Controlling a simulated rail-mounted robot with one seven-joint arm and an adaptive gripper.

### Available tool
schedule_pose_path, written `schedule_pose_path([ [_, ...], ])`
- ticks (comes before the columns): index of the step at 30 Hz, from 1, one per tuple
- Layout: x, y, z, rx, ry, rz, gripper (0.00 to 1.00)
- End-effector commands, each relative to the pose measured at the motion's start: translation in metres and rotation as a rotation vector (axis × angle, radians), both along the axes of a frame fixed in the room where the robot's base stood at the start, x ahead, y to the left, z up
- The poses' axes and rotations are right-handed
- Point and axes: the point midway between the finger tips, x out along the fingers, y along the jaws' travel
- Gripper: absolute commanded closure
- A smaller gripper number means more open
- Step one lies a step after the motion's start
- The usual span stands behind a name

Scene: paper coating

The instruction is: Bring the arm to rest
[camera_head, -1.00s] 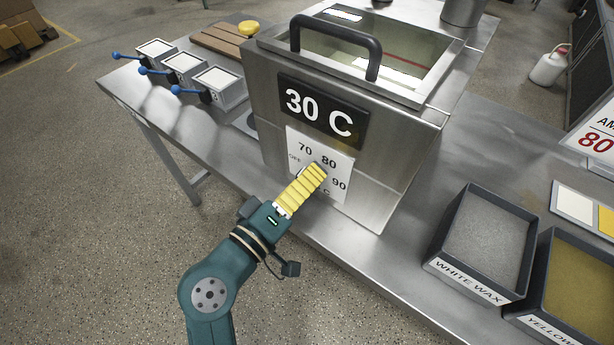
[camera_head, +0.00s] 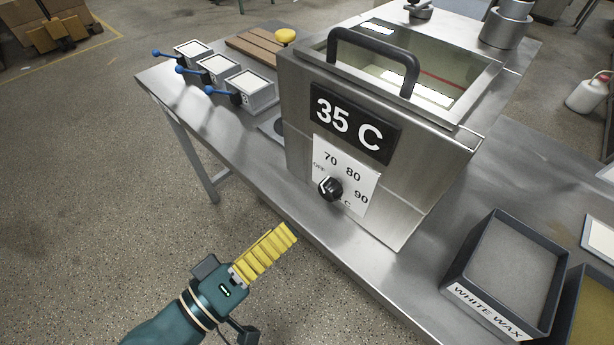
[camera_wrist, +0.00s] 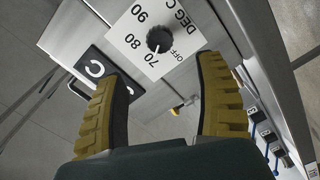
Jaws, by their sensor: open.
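My gripper (camera_head: 286,234) with yellow ribbed fingers is in the lower middle of the head view, off the front of the table and apart from the heater box. In the wrist view my gripper (camera_wrist: 165,85) is open, with nothing between its fingers. The steel heater box (camera_head: 300,118) stands on the table, and its display (camera_head: 350,122) reads 35 C. Its black dial knob (camera_head: 330,188) is uncovered on the white scale plate; the knob also shows in the wrist view (camera_wrist: 159,39), beyond the open fingers.
The steel table (camera_head: 215,130) carries three small trays with blue-handled levers (camera_head: 218,70) at left. A white wax tray (camera_head: 508,270) and a yellow tray (camera_head: 590,315) stand at right. The floor (camera_head: 90,200) left of the table is clear.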

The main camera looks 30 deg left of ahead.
Motion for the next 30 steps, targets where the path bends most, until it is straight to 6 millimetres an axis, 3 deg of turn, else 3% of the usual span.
schedule_pose_path([
  [6, 0.001, -0.001, 0.001, 0.000, 0.000, -0.002, 0.29],
  [8, 0.007, -0.015, 0.012, 0.005, -0.004, -0.042, 0.29],
  [11, 0.028, -0.059, 0.050, 0.042, -0.034, -0.167, 0.29],
  [16, 0.058, -0.173, 0.136, 0.262, -0.118, -0.373, 0.29],
  [18, 0.066, -0.216, 0.169, 0.396, -0.166, -0.394, 0.29],
  [22, 0.070, -0.277, 0.234, 0.638, -0.291, -0.329, 0.29],
  [24, 0.069, -0.294, 0.268, 0.747, -0.362, -0.242, 0.29],
  [26, 0.067, -0.298, 0.293, 0.822, -0.410, -0.148, 0.29],
  [28, 0.064, -0.291, 0.318, 0.896, -0.451, -0.019, 0.29],
  [30, 0.062, -0.268, 0.332, 0.967, -0.462, 0.136, 0.29],
])
